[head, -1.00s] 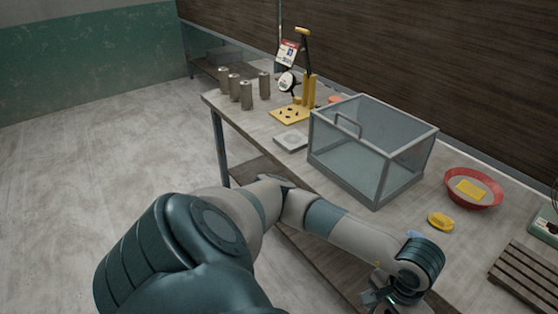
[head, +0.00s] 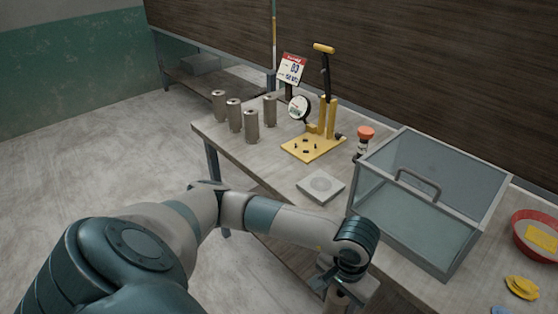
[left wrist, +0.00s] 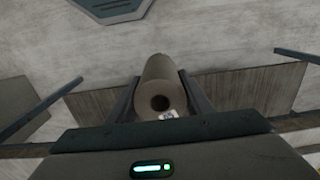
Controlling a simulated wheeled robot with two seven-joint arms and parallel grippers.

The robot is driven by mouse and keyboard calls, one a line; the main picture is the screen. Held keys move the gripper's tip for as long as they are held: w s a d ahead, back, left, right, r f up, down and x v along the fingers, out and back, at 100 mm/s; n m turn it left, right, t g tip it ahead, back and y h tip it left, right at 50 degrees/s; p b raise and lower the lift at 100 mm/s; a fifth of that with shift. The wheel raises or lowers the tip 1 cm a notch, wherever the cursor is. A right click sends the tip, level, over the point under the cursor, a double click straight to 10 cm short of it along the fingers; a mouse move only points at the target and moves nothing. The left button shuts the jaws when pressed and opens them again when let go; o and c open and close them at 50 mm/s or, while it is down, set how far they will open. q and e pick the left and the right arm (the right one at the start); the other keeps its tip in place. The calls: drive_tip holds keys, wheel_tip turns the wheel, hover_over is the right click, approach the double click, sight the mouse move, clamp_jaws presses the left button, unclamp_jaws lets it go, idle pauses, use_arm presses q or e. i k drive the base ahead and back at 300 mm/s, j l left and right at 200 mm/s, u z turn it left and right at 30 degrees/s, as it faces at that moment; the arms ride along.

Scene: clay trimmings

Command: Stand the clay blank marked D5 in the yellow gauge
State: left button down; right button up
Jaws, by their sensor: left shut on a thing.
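The yellow gauge (head: 313,147) stands on the table at the back, with a flat base with small dark pegs, a round dial and a lever. My left gripper (head: 338,294) is in front of the glass box, at the table's near side, away from the gauge. In the left wrist view, it (left wrist: 160,100) is shut on a grey-brown clay blank (left wrist: 161,72), a cylinder with a hole in its end. My right gripper is out of view.
Several similar clay cylinders (head: 251,127) stand left of the gauge. A grey square plate (head: 320,186) lies before it. A glass box (head: 410,263) fills the table's right part. An orange-topped bottle (head: 364,139), red bowl (head: 519,246) and yellow sponge (head: 522,287) are nearby.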

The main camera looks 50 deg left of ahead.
sight(306, 146)
drive_tip(key=j+u, duration=0.1)
drive_tip(key=j, duration=0.45)
drive_tip(key=i+j+u, duration=0.1)
drive_tip(key=j, duration=0.4)
drive_tip(key=i+j+u, duration=0.1)
drive_tip(key=j, duration=0.45)
